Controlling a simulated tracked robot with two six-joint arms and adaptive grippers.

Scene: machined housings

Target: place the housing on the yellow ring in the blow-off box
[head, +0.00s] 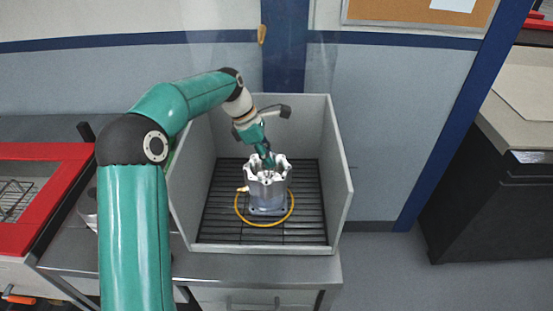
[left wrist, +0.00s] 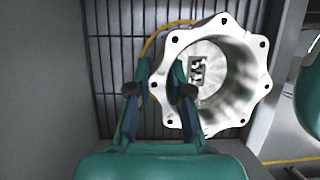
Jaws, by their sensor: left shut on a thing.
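The housing (head: 268,192) is a silver metal body with a lobed, holed top flange. It looks upright in the grey blow-off box (head: 343,205). In the left wrist view I look into the open bore of the housing (left wrist: 228,78). My left gripper (head: 267,160) is shut on its rim wall; in the wrist view the gripper (left wrist: 162,72) has one finger outside the wall and one inside the bore. The yellow ring (head: 265,225) lies on the slatted floor and shows around the housing's base. I cannot tell whether the base touches the floor. My right gripper is not in view.
The box has walls left, back and right; its front is low. Its dark slatted floor (head: 310,225) is clear around the ring. A red-framed case (head: 75,165) stands left. A black cabinet (head: 470,185) stands right, across a floor gap.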

